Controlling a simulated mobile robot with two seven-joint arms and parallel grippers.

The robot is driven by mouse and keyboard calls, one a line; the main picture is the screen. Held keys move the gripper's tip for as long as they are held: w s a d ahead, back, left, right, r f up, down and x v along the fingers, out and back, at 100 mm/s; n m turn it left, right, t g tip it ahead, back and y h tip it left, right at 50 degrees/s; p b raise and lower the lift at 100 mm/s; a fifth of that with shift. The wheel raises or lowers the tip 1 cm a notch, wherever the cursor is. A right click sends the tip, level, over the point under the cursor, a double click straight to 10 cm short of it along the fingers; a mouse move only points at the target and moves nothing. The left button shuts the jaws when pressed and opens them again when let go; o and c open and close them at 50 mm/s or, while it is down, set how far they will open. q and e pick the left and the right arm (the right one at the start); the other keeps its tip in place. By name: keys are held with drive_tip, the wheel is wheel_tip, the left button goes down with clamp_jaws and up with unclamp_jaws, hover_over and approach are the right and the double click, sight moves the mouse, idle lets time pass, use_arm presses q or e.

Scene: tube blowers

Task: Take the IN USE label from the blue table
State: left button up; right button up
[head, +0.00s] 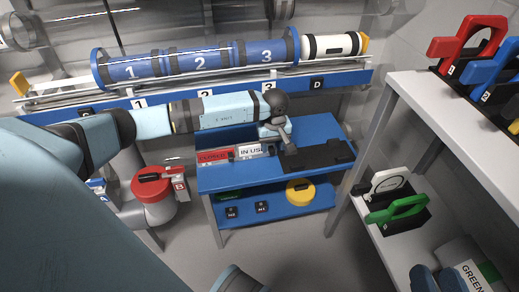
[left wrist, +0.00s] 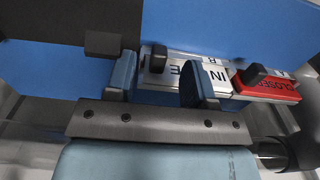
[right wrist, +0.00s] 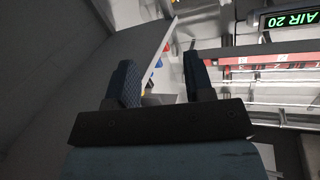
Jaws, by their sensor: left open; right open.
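The white IN USE label (head: 252,151) lies on the blue table (head: 230,180), beside the red CLOSED label (head: 214,156). My left gripper (head: 286,148) is over the table, just right of the IN USE label. In the left wrist view, my left gripper (left wrist: 160,80) is open. The IN USE label (left wrist: 182,88) shows between and behind its fingers, with a black grip block (left wrist: 158,58) on it. One finger hides part of the lettering; I cannot tell whether it touches. My right gripper (right wrist: 161,82) is open and empty in the right wrist view.
The CLOSED label (left wrist: 268,88) is close beside the left gripper. Dark pads (head: 325,154) cover the table's right part. A yellow round object (head: 300,191) sits on the lower shelf. A blue tube (head: 200,63) runs behind; a white shelf (head: 440,110) stands right.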

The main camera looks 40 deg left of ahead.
sight(273, 152)
use_arm(q)
wheel_tip(273, 152, down, 4)
drive_tip(key=shift+f+b, duration=0.15)
drive_tip(key=shift+b, duration=0.8)
drive_tip(key=shift+f, duration=0.1)
drive_tip(key=shift+c, duration=0.2)
use_arm(e)
drive_tip(key=shift+w+d+r+n+t, duration=0.1)
drive_tip(key=shift+w+d+n+t, duration=0.25)
drive_tip(key=shift+w+n+t, duration=0.25)
use_arm(q)
clamp_jaws()
